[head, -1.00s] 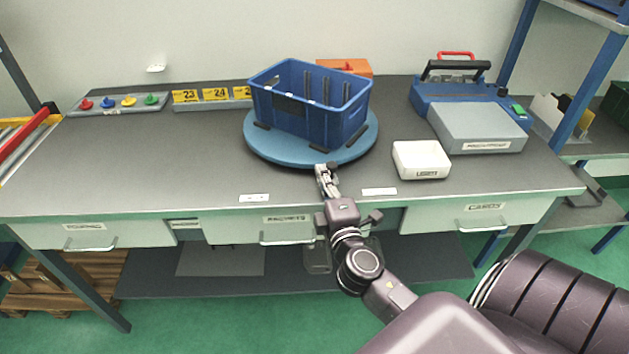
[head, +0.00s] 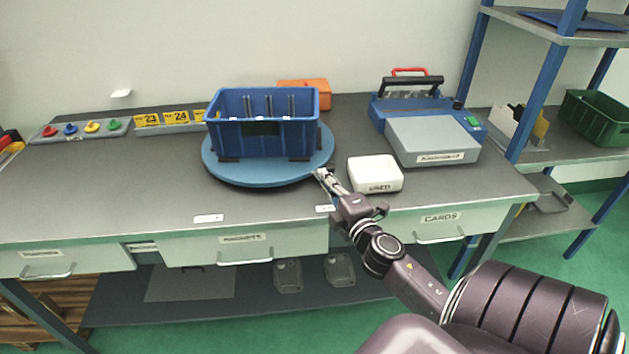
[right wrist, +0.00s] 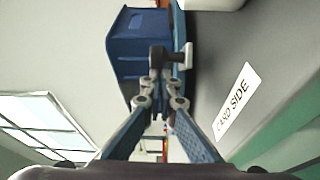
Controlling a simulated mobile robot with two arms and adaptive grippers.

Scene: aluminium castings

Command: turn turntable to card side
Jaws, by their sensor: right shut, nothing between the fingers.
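The turntable (head: 217,172) is a round blue disc on the bench, with a blue crate (head: 235,136) standing on it. The crate's long side with a dark panel faces the front edge. My right gripper (head: 322,174) is shut and empty at the turntable's front right rim. In the right wrist view its fingers (right wrist: 159,88) meet beside a small grey and white piece (right wrist: 180,57) at the rim; I cannot tell if they touch it. A "CARD SIDE" label (right wrist: 236,101) lies on the bench near the front edge. My left gripper is out of view.
A white box (head: 375,174) stands close right of my right gripper. A blue and grey machine (head: 430,138) is behind it. Another white label (head: 209,218) lies at the front edge.

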